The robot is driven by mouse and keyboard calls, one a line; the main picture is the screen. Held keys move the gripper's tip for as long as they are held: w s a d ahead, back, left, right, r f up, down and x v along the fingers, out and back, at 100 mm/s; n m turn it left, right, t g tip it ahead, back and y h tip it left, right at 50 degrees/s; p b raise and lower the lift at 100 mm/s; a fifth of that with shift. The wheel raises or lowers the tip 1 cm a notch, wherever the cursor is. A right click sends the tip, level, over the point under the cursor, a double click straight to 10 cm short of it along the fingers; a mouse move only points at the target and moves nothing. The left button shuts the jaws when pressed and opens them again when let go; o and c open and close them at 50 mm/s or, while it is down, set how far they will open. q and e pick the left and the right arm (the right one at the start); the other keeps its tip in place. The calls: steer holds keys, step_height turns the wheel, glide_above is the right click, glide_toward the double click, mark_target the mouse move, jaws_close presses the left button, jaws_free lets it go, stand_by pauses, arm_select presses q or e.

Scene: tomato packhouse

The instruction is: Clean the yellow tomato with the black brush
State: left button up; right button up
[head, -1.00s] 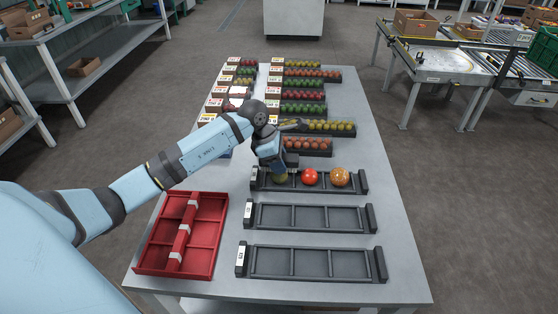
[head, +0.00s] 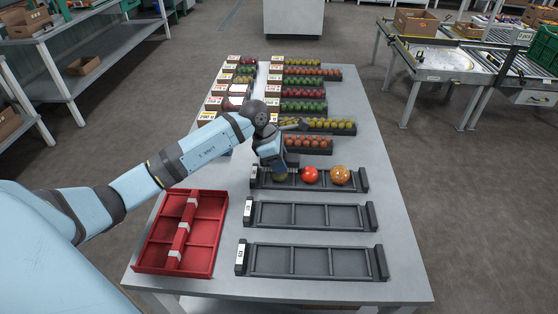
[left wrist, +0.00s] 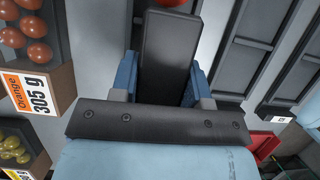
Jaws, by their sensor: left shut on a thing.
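My left gripper (head: 274,158) is over the left end of the farthest of the three near black trays (head: 315,187). In the left wrist view its blue fingers (left wrist: 160,82) are shut on a dark block, the black brush (left wrist: 168,55). A red tomato (head: 310,176) is in the middle compartment and an orange one (head: 340,176) in the right. My right gripper is not in view.
Two empty black trays (head: 311,228) (head: 313,276) lie nearer. A red divided crate (head: 223,235) is at the table's left. Rows of small tomatoes in labelled trays (head: 318,126) fill the far table. The right table edge strip is clear.

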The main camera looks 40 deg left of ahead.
arm_select(q)
steer(key=shift+w+d, duration=0.5)
steer(key=shift+d, duration=0.3)
steer(key=shift+s+a+b, duration=0.15)
steer(key=shift+s+a, duration=0.45)
steer(key=shift+a, duration=0.35)
steer(key=shift+s+a+b, duration=0.15)
steer(key=shift+s+a, duration=0.4)
steer(key=shift+a, duration=0.4)
steer(key=shift+w+d+b, duration=0.1)
steer(key=shift+w+d, duration=0.3)
steer(key=shift+d, duration=0.25)
steer(key=shift+w+d+b, duration=0.1)
steer(key=shift+w+d, duration=0.25)
steer(key=shift+d, duration=0.3)
steer(key=shift+w+d+b, duration=0.1)
steer(key=shift+w+d, duration=0.3)
steer(key=shift+d, duration=0.25)
steer(key=shift+s+a, duration=0.4)
steer(key=shift+a, duration=0.25)
steer(key=shift+s+a, duration=0.35)
steer(key=shift+a, duration=0.3)
steer(key=shift+s+a, duration=0.4)
steer(key=shift+a, duration=0.25)
steer(key=shift+w+d, duration=0.1)
steer(key=shift+d, duration=0.05)
